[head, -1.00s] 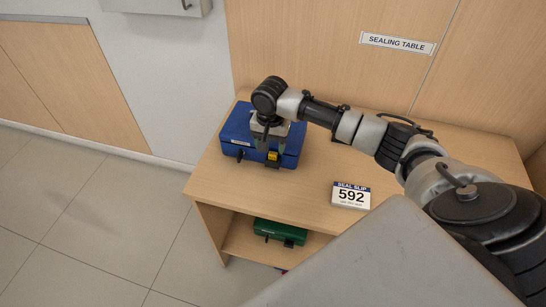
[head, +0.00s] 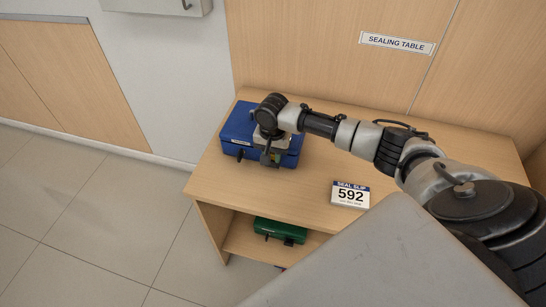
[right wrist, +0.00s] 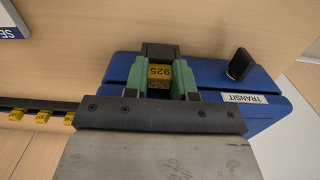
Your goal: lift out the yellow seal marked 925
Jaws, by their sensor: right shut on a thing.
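The yellow seal marked 925 (right wrist: 160,74) sits between the green fingers of my right gripper (right wrist: 161,82) in the right wrist view. The fingers are shut on it at the front side of the blue box (right wrist: 121,72). A black fitting (right wrist: 160,50) is right beside the seal; I cannot tell whether the seal is still seated in it. In the head view my right gripper (head: 270,157) is at the front of the blue box (head: 237,126) and largely hides the seal. My left gripper is not in view.
The box bears a TRANSIT label (right wrist: 245,98) and a black latch (right wrist: 240,65). A dark strip with several yellow seals (right wrist: 43,116) shows in the wrist view. A green box (head: 280,231) is on the shelf below.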

